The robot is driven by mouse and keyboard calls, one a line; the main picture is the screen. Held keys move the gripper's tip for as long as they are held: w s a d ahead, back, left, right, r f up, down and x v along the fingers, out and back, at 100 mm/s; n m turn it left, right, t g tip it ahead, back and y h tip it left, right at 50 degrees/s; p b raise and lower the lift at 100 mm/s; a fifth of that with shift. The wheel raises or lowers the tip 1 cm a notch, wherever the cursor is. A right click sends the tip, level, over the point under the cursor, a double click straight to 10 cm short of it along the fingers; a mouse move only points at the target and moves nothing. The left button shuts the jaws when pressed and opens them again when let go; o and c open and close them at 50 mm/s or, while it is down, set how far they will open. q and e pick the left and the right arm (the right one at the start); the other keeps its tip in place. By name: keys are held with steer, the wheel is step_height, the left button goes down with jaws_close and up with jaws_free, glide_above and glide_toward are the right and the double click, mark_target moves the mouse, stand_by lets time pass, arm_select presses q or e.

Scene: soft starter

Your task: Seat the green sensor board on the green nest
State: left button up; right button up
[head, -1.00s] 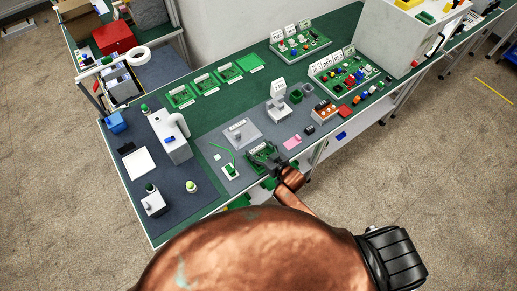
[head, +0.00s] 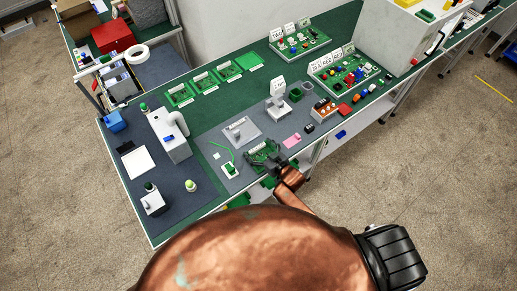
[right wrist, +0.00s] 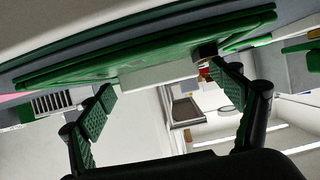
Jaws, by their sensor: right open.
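My right gripper (head: 277,164) is at the board's front right side. In the right wrist view its two textured fingers (right wrist: 165,100) stand wide apart with nothing clamped between them, close to the board's edge. I cannot tell whether a green nest lies under this board. My left gripper is not in view.
Several green boards (head: 204,83) lie in a row at the back, with a plain green plate (head: 249,62) at the end. A grey fixture (head: 240,132), a pink block (head: 292,140) and a white-green switch (head: 230,170) are nearby. Bare green bench (head: 225,103) lies behind.

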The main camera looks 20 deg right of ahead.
steer(key=shift+s, duration=0.1)
steer(key=v, duration=1.2)
